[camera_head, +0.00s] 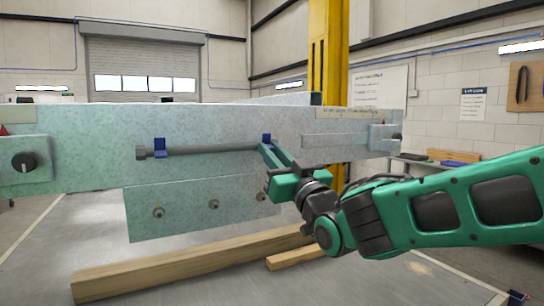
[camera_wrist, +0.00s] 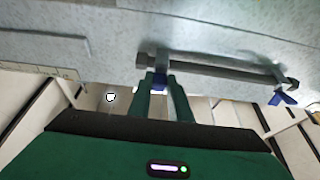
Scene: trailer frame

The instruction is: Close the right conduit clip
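A grey conduit (camera_head: 210,149) runs level along the front of the pale metal frame (camera_head: 90,140). It also shows in the wrist view (camera_wrist: 220,69). The right conduit clip (camera_head: 267,138) is blue and sits at the conduit's right end. In the wrist view this clip (camera_wrist: 160,81) lies between my fingertips. My gripper (camera_head: 272,154) is at this clip, its fingers (camera_wrist: 161,88) apart on either side. I cannot tell whether they touch it or whether the clip is closed. The left clip (camera_head: 160,147), also blue, is at the other end and shows in the wrist view (camera_wrist: 283,98).
A lower plate (camera_head: 190,208) with several bolts hangs under the conduit. Wooden beams (camera_head: 190,262) lie on the surface below. A black knob (camera_head: 24,162) is on the frame at far left. A yellow column (camera_head: 328,60) and a workbench (camera_head: 440,163) stand behind.

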